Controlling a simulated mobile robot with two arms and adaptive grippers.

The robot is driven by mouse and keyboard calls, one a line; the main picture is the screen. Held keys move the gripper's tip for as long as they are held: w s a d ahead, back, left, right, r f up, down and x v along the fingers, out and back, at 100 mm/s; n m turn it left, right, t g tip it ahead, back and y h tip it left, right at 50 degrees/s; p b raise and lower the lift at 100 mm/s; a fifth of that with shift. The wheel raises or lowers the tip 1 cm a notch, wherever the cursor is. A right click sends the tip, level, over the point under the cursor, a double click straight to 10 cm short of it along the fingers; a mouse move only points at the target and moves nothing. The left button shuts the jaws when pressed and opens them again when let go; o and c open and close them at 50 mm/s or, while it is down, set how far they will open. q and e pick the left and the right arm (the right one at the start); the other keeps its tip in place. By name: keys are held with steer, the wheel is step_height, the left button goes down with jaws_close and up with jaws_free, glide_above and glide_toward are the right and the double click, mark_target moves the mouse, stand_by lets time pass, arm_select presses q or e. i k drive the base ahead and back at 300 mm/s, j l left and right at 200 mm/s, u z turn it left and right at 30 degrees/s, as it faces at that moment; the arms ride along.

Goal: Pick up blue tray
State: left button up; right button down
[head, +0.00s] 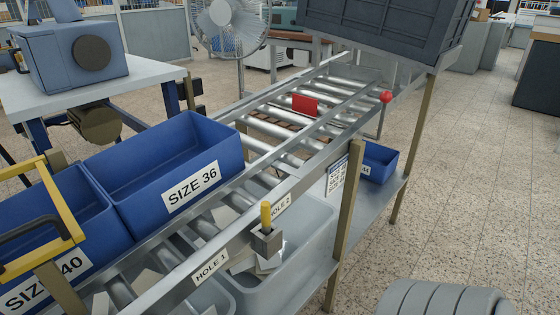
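A blue tray labelled SIZE 36 (152,183) sits on the roller conveyor at the left. Its open top faces up and it looks empty. Another blue tray, labelled with a 40 (62,262), stands against it at the lower left and is cut off by the frame edge. A smaller blue bin (380,163) with a partly hidden label is on the lower shelf at the right, behind a post. I cannot tell which one is the task's tray. Neither of my grippers shows, and nothing is seen touching the trays.
The roller conveyor (262,146) carries a small red piece (304,105). Grey bins with pale pieces (268,264) sit underneath. A yellow-handled frame (40,215) rises beside the left tray.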

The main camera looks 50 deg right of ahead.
mark_target(379, 162)
steer(key=z, duration=2.2)
steer(key=i+l+z, duration=0.35)
steer(key=i+z, duration=0.15)
steer(key=i, duration=0.15)
steer(key=i+l+z, duration=0.15)
steer(key=i, duration=0.65)
steer(key=i+l+z, duration=0.15)
steer(key=i, duration=0.65)
